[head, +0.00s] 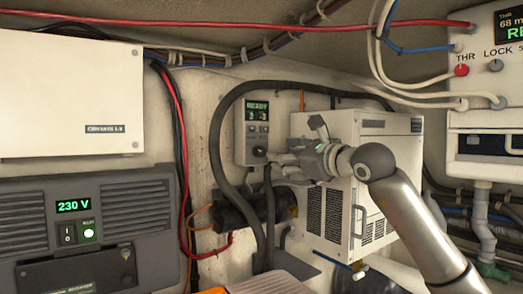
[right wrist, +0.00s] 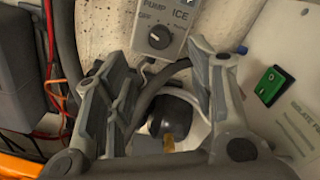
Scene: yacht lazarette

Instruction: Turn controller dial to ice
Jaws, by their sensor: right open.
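The controller (head: 252,132) is a small grey box on the back wall with a green display reading READY. Its dark round dial (head: 259,151) is near its lower end. In the right wrist view the controller's lower part (right wrist: 178,20) shows at the top, with OFF, PUMP and ICE printed around the dial (right wrist: 160,38). Which mark the dial points to is too small to tell. My right gripper (head: 280,160) is open and empty, just right of the dial. In the wrist view its fingers (right wrist: 157,62) spread either side below the dial, apart from it. My left gripper is out of view.
A white vented unit (head: 340,215) stands right of the controller, behind my right arm. A thick black hose (head: 213,150) arches around the controller. A green switch (right wrist: 271,83) lies on the right in the wrist view. A 230 V panel (head: 120,205) is at left.

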